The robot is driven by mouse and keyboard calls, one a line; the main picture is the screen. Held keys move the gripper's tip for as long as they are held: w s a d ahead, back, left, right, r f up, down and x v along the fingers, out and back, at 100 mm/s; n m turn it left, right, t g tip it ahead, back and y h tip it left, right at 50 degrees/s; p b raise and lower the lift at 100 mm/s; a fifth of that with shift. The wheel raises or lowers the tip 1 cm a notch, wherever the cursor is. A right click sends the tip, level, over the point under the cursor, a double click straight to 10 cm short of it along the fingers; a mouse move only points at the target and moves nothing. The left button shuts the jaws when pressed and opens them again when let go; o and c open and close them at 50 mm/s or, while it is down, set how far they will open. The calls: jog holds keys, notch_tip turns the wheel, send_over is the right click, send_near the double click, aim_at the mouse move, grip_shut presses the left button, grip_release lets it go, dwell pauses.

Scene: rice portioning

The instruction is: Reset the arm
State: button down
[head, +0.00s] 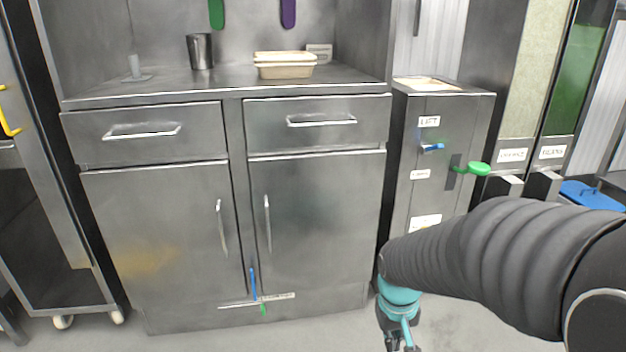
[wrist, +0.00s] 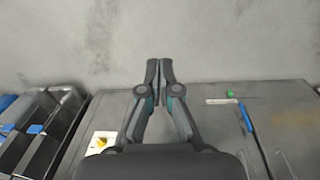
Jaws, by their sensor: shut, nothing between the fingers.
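My gripper (wrist: 160,64) is shut and empty in the wrist view, its two dark fingers meeting at the tips. It hangs over bare grey floor, in front of the metal cabinets. In the head view my arm reaches in from the right, and my gripper (head: 402,343) is at the bottom edge, partly cut off. It is apart from the cabinet (head: 315,215) and touches nothing that I can see.
A dispenser (head: 400,200) with a blue lever (head: 431,148) and a green lever (head: 478,169) stands right of the cabinet. The counter holds a dark cup (head: 200,52) and tan trays (head: 285,71). A wheeled rack (head: 50,240) stands left. The floor in front is clear.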

jog(key=s+r+t+p, duration=0.2)
jog(key=s+r, duration=0.3)
jog(key=r, duration=0.4)
jog(key=s+r+m+t+p, duration=0.1)
jog(key=s+r+t+p, duration=0.1)
jog(key=s+r, duration=0.4)
notch_tip(320, 180, up, 4)
jog(key=shift+f+t+y, duration=0.1)
jog(key=shift+t+y, duration=0.3)
jog(key=shift+t, duration=0.1)
